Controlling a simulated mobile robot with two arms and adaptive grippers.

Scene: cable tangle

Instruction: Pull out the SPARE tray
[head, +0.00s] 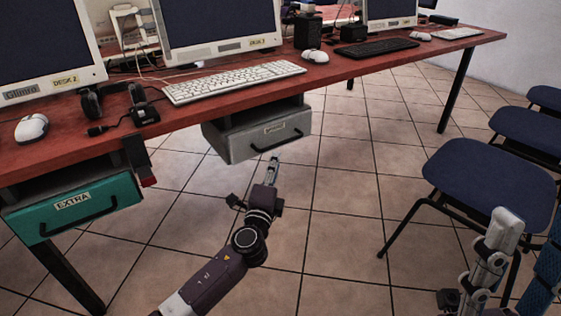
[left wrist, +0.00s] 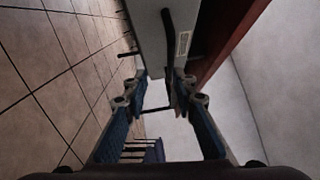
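A grey tray (head: 258,135) with a black bar handle and a small label hangs under the red desk in the head view. Its label is too small to read. It also shows in the left wrist view (left wrist: 153,38). My left gripper (head: 275,160) is just in front of the tray, its tips close to the handle. In the left wrist view its fingers (left wrist: 160,76) stand apart, with the dark handle (left wrist: 169,40) running in toward the gap. Contact cannot be told. My right gripper (head: 533,224) is at the lower right, fingers apart, partly out of the picture.
A teal tray (head: 75,205) marked EXTRA hangs under the desk at the left. The desk (head: 200,100) carries monitors, keyboards (head: 235,82), mice and a headset (head: 112,100). Blue chairs (head: 490,180) stand at the right. The tiled floor before the grey tray is clear.

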